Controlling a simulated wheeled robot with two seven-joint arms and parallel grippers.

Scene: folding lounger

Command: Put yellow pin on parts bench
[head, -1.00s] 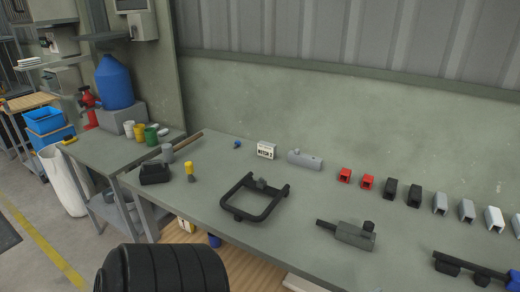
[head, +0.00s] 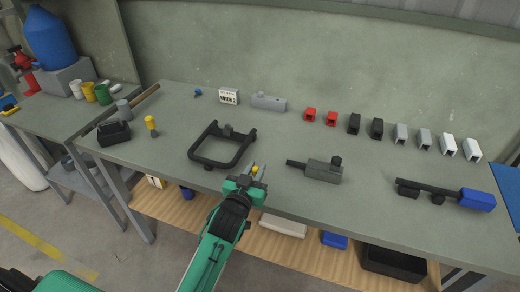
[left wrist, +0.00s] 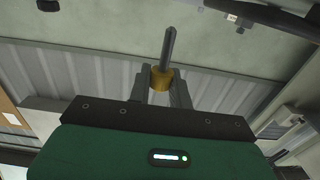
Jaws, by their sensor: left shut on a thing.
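My left gripper (head: 251,176) is over the front edge of the long grey-green bench (head: 300,208), below the black frame (head: 222,146) in the picture. It is shut on a yellow pin (head: 254,168), of which only a small yellow part shows clearly in the head view. In the left wrist view the fingers (left wrist: 162,84) grip the pin's yellow collar (left wrist: 161,79), and its dark grey shaft points up and away from them. Another yellow-topped piece (head: 150,122) stands upright on the bench at the left. My right gripper is not in view.
A dark grey tool-like part (head: 318,171), a black bar with a blue end (head: 445,194) and a row of small red, black, grey and white blocks (head: 375,128) lie on the bench. A black box (head: 114,132) is at its left end. Clear bench top shows between them.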

